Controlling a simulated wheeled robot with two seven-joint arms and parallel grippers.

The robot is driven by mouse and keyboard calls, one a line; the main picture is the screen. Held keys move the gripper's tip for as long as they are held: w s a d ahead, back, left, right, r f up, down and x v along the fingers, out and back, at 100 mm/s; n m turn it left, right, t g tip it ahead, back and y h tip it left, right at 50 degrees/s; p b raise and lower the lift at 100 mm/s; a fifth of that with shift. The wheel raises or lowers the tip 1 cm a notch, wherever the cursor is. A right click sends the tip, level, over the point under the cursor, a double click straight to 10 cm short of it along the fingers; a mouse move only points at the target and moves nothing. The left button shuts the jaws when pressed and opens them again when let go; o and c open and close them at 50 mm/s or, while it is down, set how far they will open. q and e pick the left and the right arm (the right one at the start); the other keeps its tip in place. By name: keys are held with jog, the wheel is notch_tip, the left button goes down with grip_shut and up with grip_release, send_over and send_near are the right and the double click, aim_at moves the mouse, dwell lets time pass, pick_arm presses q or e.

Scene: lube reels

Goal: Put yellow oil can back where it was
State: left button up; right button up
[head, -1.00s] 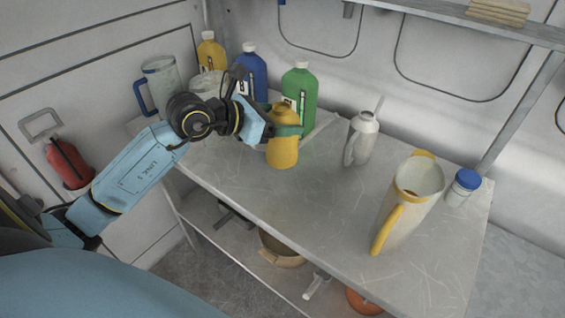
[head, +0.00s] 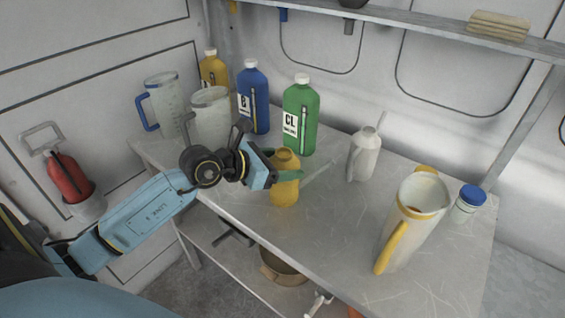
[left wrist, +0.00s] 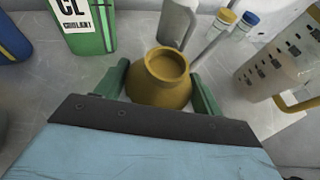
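The yellow oil can (head: 284,193) is upright near the middle of the table, left of the grey-white oil can (head: 363,156). In the head view I cannot tell whether its base touches the tabletop. My left gripper (head: 287,176) has its green fingers on either side of the can's body and is shut on it. In the left wrist view the can (left wrist: 160,90) sits between the two fingers, its round top facing the camera. My right gripper is not in view.
Behind stand the green coolant bottle (head: 300,112), a blue bottle (head: 253,95), a yellow bottle (head: 213,68) and two clear jugs. A yellow-handled pitcher (head: 411,222) and a blue-capped jar (head: 467,205) are at the right. The front middle of the table (head: 330,215) is clear.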

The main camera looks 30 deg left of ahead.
pick_arm(q)
jog(key=o, duration=0.4)
jog(key=shift+r, duration=0.25)
jog(key=shift+s+a, duration=0.15)
jog(key=shift+s, duration=0.2)
jog(key=v, duration=1.1)
jog(key=shift+s+r, duration=0.1)
jog(key=shift+r, duration=0.1)
